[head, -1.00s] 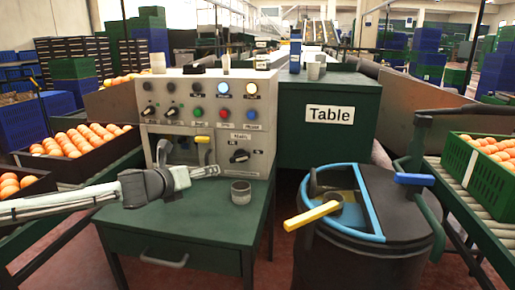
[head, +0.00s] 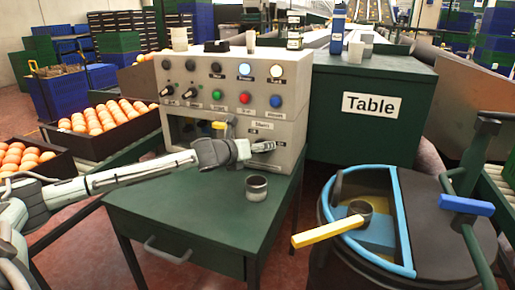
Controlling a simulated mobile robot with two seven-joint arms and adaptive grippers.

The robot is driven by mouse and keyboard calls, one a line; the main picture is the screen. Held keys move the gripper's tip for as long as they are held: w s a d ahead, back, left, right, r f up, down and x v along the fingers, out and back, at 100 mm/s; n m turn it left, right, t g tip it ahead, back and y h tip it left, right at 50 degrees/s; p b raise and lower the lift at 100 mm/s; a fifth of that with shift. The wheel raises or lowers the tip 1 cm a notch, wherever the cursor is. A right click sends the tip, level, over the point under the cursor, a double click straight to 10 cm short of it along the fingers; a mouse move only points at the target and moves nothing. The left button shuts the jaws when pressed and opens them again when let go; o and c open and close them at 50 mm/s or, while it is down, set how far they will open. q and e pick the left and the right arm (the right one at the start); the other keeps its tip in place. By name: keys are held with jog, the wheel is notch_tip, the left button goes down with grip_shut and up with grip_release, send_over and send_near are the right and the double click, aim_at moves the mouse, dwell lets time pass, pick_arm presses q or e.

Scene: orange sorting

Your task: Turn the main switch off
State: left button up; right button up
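The control panel (head: 228,92) stands on the green desk (head: 190,222). Its main switch (head: 263,142), a dark rotary knob under a label, is low on the right of the panel face. My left gripper (head: 261,148) is right at the knob and covers much of it, so the knob's setting is hard to read. I cannot tell whether the fingers touch it or how far they are closed. My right gripper is not in view.
Above are lamps, push buttons and smaller knobs, with a yellow handle (head: 221,125) left of the main switch. A grey cup (head: 256,187) stands on the desk below my gripper. A dark barrel (head: 420,225) is at right, orange crates (head: 95,145) at left.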

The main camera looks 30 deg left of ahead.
pick_arm(q)
jog(key=shift+w+f, duration=0.25)
jog(key=shift+w, duration=0.35)
